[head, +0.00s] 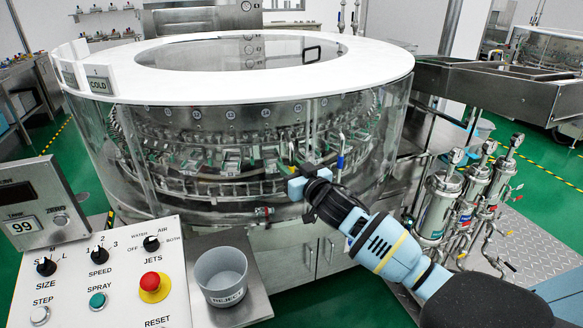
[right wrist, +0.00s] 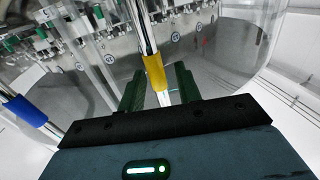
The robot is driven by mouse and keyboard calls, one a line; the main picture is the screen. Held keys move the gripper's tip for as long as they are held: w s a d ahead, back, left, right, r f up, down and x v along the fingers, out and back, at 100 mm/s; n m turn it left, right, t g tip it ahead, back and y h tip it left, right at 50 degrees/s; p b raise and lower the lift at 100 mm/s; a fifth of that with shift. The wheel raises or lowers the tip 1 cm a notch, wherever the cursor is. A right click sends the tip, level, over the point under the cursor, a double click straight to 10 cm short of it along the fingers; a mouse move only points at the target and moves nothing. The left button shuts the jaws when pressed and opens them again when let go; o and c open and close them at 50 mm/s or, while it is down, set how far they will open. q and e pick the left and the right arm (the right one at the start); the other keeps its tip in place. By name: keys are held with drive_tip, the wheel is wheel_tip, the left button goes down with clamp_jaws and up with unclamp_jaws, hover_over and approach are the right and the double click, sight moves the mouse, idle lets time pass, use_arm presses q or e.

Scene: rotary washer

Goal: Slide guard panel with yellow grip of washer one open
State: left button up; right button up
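The washer (head: 130,75) is a large round machine with a white ring top and clear curved guard panels (head: 375,135) around its side. The yellow grip (right wrist: 155,73) is on an upright metal bar in the right wrist view. My right gripper (right wrist: 160,88) is open, with one finger on each side of the yellow grip's lower end and gaps showing. I cannot tell whether the grip is fully between the fingers. A blue grip (right wrist: 25,110) stands to the left there. In the head view my right gripper (head: 304,176) is at the washer's front. My left gripper is not in view.
A control panel (head: 95,275) with knobs and a red stop button is at the front left. A grey reject cup (head: 222,275) stands beside it. Metal filter housings (head: 440,205) with gauges stand right of my arm. Steel trays (head: 500,90) are at the right.

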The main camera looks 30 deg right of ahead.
clamp_jaws()
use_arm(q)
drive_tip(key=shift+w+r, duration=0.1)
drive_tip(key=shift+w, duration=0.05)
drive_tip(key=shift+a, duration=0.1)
